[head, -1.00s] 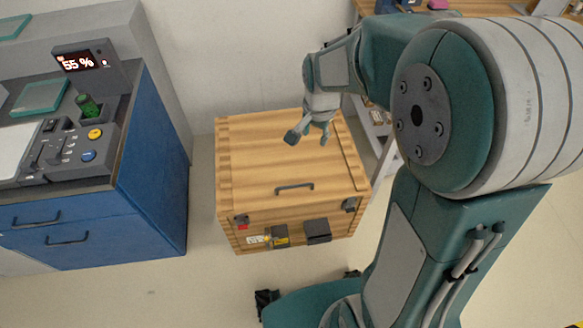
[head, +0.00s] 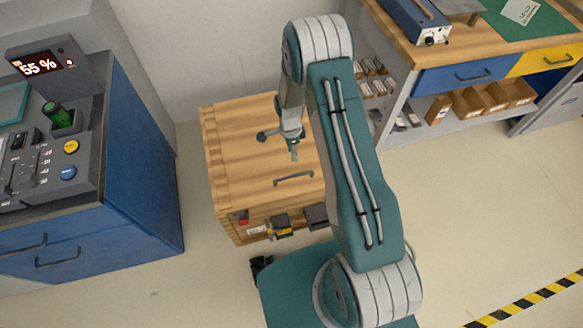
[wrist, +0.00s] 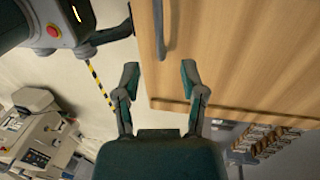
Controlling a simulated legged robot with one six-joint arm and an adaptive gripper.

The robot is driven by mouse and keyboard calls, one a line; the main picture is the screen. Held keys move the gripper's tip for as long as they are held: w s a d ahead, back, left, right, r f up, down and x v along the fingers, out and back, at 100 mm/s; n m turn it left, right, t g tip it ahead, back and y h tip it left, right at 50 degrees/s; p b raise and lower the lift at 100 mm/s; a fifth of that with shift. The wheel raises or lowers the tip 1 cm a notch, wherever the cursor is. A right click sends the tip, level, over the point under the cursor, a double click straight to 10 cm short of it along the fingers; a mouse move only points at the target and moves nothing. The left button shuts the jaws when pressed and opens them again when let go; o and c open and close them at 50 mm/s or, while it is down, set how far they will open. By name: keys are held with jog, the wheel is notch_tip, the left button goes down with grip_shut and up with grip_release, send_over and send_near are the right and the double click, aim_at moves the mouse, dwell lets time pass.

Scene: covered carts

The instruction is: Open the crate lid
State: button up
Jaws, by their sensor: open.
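The wooden crate (head: 222,192) stands on the floor left of my arm in the head view, with its wooden lid (head: 240,140) closed on top. My gripper (head: 280,141) is above the lid, behind the handle in the head view. In the wrist view my gripper (wrist: 157,85) is open and empty, its fingers apart and clear of the handle. My arm hides the crate's right side.
A blue cabinet (head: 145,170) with a control panel stands close on the crate's left. A workbench (head: 465,70) with drawers and bins is at the back right. The floor (head: 480,200) on the right is open, with yellow-black tape (head: 525,303).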

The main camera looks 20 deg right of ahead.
send_over(294, 172)
jog(key=s, duration=0.3)
jog(key=f, duration=1)
jog(key=shift+a+f, duration=0.2)
jog(key=shift+a, duration=0.2)
grip_shut()
